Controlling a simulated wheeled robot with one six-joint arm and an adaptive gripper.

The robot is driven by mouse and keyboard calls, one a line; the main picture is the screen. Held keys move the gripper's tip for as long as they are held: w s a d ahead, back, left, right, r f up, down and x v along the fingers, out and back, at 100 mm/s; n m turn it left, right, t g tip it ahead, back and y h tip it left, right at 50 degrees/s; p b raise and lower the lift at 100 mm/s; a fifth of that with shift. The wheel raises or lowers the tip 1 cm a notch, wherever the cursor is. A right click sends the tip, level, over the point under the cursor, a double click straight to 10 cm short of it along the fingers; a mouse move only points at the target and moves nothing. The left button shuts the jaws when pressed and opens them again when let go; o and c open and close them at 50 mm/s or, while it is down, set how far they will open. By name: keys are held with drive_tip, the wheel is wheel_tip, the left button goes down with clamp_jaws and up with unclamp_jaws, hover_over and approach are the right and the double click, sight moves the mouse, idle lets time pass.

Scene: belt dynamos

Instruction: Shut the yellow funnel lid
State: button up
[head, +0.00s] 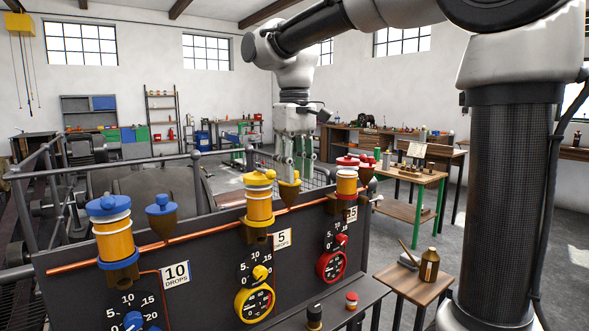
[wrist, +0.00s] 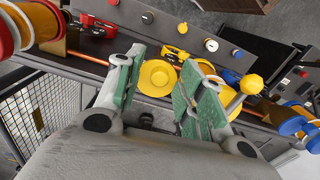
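The yellow funnel (head: 288,194) stands on the copper pipe just right of the yellow oiler (head: 259,205). In the wrist view its round yellow lid (wrist: 157,77), with a small raised centre, shows between my fingers. My fingers partly cover the funnel in the head view, so I cannot tell whether the lid lies flush on the rim. My gripper (head: 296,172) points down from above, close over the funnel. Its green-padded fingers (wrist: 162,75) are apart, with nothing clamped between them.
The blue oiler (head: 113,240) and blue funnel (head: 161,217) stand to the left. The red-capped oiler (head: 347,185) and red funnel (head: 367,176) stand close on the right. Dials cover the dark panel (head: 205,265) below.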

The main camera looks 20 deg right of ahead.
drive_tip(key=shift+f, duration=0.1)
drive_tip(key=shift+c, duration=0.4)
clamp_jaws()
drive_tip(key=shift+s+a+m, duration=0.1)
drive_tip(key=shift+a+m, duration=0.1)
drive_tip(key=shift+m, duration=0.3)
drive_tip(key=shift+o, duration=0.4)
unclamp_jaws()
wheel_tip(320, 180, up, 12)
